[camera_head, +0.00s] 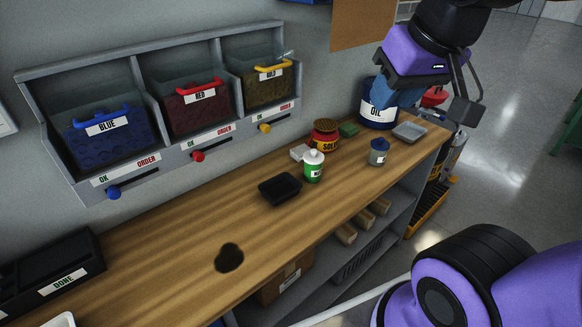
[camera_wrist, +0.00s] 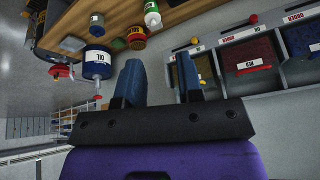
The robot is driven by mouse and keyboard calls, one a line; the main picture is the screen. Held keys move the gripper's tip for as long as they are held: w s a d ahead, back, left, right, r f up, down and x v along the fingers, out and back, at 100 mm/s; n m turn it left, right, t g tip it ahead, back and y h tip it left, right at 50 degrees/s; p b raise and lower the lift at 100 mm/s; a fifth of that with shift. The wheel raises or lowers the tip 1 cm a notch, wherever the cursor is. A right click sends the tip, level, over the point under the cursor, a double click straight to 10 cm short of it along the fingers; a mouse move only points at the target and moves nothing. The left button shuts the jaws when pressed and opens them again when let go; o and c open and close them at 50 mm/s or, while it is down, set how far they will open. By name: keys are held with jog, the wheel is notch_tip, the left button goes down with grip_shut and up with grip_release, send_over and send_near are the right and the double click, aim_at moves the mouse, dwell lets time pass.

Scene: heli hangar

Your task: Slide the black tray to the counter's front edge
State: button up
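The black tray (camera_head: 280,188) is a small, shallow, empty-looking rectangle lying flat on the wooden counter (camera_head: 165,255). In the head view it sits left of the green and white bottle (camera_head: 313,167), set back from the counter's front edge. My gripper (camera_head: 400,90) is raised at the upper right, in front of the blue OIL can and well away from the tray. In the wrist view my gripper's (camera_wrist: 160,72) two blue fingers stand apart with nothing between them. I cannot make out the tray in the wrist view.
A dark stain (camera_head: 229,257) marks the counter nearer the front. A blue-lidded jar (camera_head: 378,152), a SOIL jar (camera_head: 324,135), the OIL can (camera_head: 379,105) and a grey tray (camera_head: 409,131) stand to the right. A DONE box (camera_head: 60,270) is at left. Bins (camera_head: 200,105) hang behind.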

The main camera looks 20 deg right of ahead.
jog(key=w+a+f+m+g+y, duration=0.1)
jog(key=w+a+f+m, duration=0.2)
jog(key=w, duration=0.6)
jog(key=m+g+h, duration=0.1)
jog(key=m+g, duration=0.2)
jog(key=m, duration=0.8)
send_over(289, 194)
notch_tip(289, 194, down, 28)
jog(key=shift+s+d+f, duration=0.15)
jog(key=shift+s+f, duration=0.05)
jog(key=shift+s, duration=0.15)
jog(key=f, duration=0.7)
jog(key=w+f, duration=0.1)
jog(key=f, duration=0.2)
jog(key=shift+f, duration=0.4)
grip_shut()
